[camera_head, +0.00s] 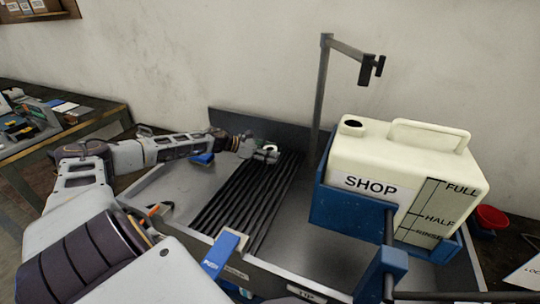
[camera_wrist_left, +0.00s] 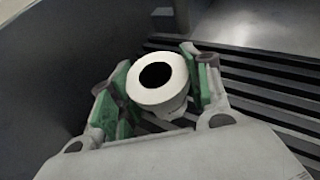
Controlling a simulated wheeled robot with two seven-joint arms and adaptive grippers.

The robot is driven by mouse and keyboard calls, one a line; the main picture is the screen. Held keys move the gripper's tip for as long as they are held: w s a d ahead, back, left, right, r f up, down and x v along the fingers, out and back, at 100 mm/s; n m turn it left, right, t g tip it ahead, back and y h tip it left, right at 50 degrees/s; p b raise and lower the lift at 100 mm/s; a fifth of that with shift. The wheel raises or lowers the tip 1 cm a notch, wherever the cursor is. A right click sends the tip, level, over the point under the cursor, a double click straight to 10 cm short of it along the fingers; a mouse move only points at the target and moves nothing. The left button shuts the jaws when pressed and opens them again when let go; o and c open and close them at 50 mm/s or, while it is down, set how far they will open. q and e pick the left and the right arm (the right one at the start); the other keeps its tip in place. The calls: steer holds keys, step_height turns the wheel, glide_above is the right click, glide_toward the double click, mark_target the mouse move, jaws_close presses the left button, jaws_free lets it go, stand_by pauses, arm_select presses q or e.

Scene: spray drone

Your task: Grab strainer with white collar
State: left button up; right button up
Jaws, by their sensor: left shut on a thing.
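The strainer with the white collar (camera_wrist_left: 177,91) is between the green-padded fingers of my left gripper (camera_wrist_left: 158,88) in the left wrist view. Its round white collar faces the camera around a dark opening, and its lower body is mostly hidden behind the gripper. In the head view the white collar (camera_head: 270,149) is small, at the tip of my left gripper (camera_head: 262,153), which is over the far end of the black slats. The left gripper is shut on the strainer. I cannot tell whether the strainer still touches the slats. My right gripper is not in view.
Black slats (camera_head: 240,200) lie in a grey metal sink (camera_head: 166,184). A cream SHOP tank (camera_head: 410,160) in a blue holder (camera_head: 340,208) stands right. A dark post (camera_head: 322,95) rises behind. A red cup (camera_head: 491,217) is far right. A workbench (camera_head: 62,150) stands left.

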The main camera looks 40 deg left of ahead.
arm_select(q)
steer(key=shift+c, duration=0.6)
steer(key=shift+r, duration=0.15)
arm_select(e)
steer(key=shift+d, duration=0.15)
arm_select(q)
steer(key=shift+r, duration=0.75)
step_height(320, 180, up, 26)
steer(key=shift+r+p, duration=0.15)
steer(key=shift+p, duration=0.85)
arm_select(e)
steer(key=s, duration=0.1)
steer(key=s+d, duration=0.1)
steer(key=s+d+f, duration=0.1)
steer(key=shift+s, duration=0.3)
